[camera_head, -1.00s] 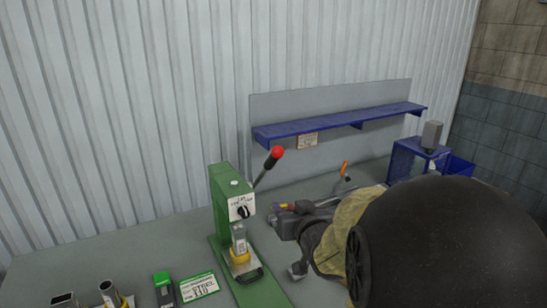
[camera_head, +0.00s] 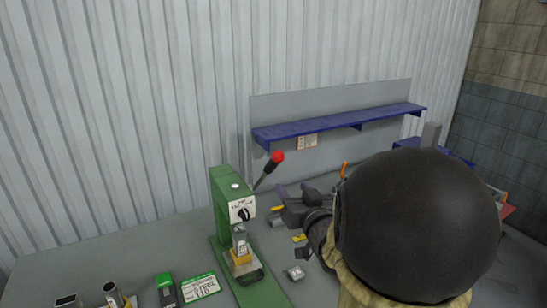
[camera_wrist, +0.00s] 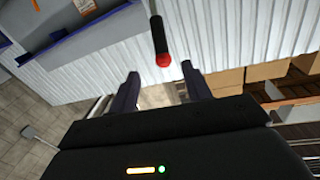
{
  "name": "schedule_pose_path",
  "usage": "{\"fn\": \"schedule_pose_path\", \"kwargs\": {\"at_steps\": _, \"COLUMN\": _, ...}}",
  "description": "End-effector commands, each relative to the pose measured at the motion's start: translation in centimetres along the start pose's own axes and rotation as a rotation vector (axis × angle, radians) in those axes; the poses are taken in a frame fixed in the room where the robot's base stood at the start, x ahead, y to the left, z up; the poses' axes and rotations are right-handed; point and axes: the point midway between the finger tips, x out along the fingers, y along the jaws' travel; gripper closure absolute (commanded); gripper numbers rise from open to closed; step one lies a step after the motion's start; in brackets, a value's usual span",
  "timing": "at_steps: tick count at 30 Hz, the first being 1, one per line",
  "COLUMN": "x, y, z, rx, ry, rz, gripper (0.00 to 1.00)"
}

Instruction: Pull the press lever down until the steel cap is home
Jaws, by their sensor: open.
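The green press (camera_head: 224,205) stands on the table, left of my arm. Its lever (camera_head: 265,174) slants up to the right and ends in a red knob (camera_head: 277,157). A steel piece, seemingly the cap (camera_head: 239,237), stands upright under the press head in a yellow holder (camera_head: 241,257); its seating is too small to tell. My gripper (camera_head: 280,205) is open, right of the press and below the knob. In the wrist view the knob (camera_wrist: 163,60) appears between the two spread fingertips of my gripper (camera_wrist: 160,70); I see no contact.
A blue shelf (camera_head: 340,122) runs along the back panel. A green-edged card (camera_head: 200,286), a green-topped box (camera_head: 166,290) and tubes (camera_head: 111,294) lie at front left. A small grey piece (camera_head: 296,272) lies right of the press base. An orange-handled tool (camera_head: 344,168) is behind my arm.

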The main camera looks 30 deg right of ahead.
Motion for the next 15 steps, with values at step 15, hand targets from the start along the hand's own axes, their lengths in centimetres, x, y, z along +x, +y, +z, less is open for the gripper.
{"fn": "schedule_pose_path", "kwargs": {"at_steps": 15, "x": 6.9, "y": -0.1, "z": -0.1, "rx": -0.001, "ry": -0.002, "rz": 0.0, "gripper": 0.51}}
